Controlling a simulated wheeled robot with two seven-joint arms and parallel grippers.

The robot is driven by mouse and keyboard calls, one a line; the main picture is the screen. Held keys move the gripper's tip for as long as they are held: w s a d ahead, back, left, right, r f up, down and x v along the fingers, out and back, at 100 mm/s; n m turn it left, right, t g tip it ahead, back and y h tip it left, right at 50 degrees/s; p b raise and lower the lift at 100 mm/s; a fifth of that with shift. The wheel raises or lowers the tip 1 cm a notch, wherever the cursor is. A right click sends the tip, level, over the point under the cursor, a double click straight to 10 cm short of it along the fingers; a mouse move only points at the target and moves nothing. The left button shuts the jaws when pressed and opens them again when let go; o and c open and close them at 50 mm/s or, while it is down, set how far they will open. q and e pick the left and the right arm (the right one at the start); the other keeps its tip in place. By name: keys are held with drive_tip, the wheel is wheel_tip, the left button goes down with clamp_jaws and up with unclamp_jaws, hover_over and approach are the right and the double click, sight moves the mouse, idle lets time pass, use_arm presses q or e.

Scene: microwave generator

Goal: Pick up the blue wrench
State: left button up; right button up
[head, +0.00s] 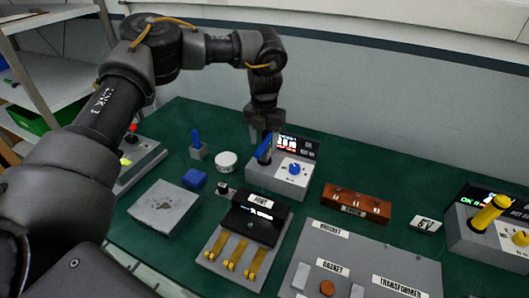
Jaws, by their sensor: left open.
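My left gripper (265,122) points straight down above the back of the green table, open, with nothing seen between its fingers. Just below it a blue bar (263,149) stands tilted at the left side of a grey device (284,184) with a blue knob. A gripper finger overlaps the view close to its top; I cannot tell whether they touch. Another upright blue piece (196,137) stands in a small grey block (199,151), left of the gripper. Neither blue piece shows a clear wrench shape. My right gripper is out of view.
A white round piece (226,161) and blue block (194,178) lie left of the device. A black-topped box (255,217), brown block (355,206) and grey labelled board (335,237) fill the front. A yellow-lever device (490,214) stands right. The wall is close behind.

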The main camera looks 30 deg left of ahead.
sight(265, 150)
use_arm(q)
drive_tip(key=f, duration=0.1)
drive_tip(key=f+p, duration=0.1)
drive_tip(key=f, duration=0.2)
drive_tip(key=shift+w+a+f+p, duration=0.15)
drive_tip(key=shift+w+f+p, duration=0.15)
drive_tip(key=shift+p, duration=0.1)
drive_tip(key=shift+s+f, duration=0.1)
drive_tip(key=shift+f, duration=0.15)
drive_tip(key=shift+c, duration=0.4)
clamp_jaws()
